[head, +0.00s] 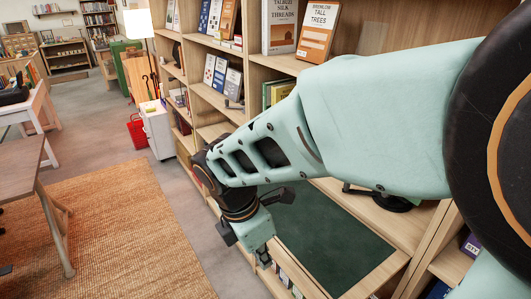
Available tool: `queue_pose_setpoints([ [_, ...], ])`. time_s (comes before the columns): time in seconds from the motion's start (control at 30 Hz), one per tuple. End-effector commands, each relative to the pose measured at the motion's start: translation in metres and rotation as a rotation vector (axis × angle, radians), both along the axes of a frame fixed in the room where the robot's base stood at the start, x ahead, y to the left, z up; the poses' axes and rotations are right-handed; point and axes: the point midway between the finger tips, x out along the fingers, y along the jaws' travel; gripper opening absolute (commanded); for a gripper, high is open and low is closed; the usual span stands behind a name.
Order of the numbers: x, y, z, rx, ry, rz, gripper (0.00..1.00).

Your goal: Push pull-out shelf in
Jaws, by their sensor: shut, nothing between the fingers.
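The pull-out shelf (335,232) is a pale wooden board with a dark green inset top, low in the bookcase at the lower middle of the head view. Its far left part is hidden behind my arm and gripper. How far it stands out from the bookcase front is hard to tell. My gripper (263,259) points down by the shelf's left front edge, with its fingers shut and empty. Whether the fingertips touch the edge cannot be told from this view.
The wooden bookcase (255,60) holds books above the shelf. A dark lamp-like base (385,200) stands behind the green top. Books sit below the shelf edge. A woven rug (120,235) lies left; a table (22,160) stands at the far left. A white cabinet (157,130) stands farther back.

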Motion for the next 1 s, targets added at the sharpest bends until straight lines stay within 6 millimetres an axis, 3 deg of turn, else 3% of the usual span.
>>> queue_pose_setpoints([
  [0.03,0.001,-0.002,-0.013,0.0,0.001,-0.001,0.0],
  [0.47,0.008,-0.012,-0.061,0.002,-0.001,-0.002,0.0],
  [0.7,0.026,-0.038,-0.056,0.002,-0.001,-0.003,0.0],
  [1.0,0.031,-0.045,-0.056,0.002,0.0,-0.001,0.0],
])
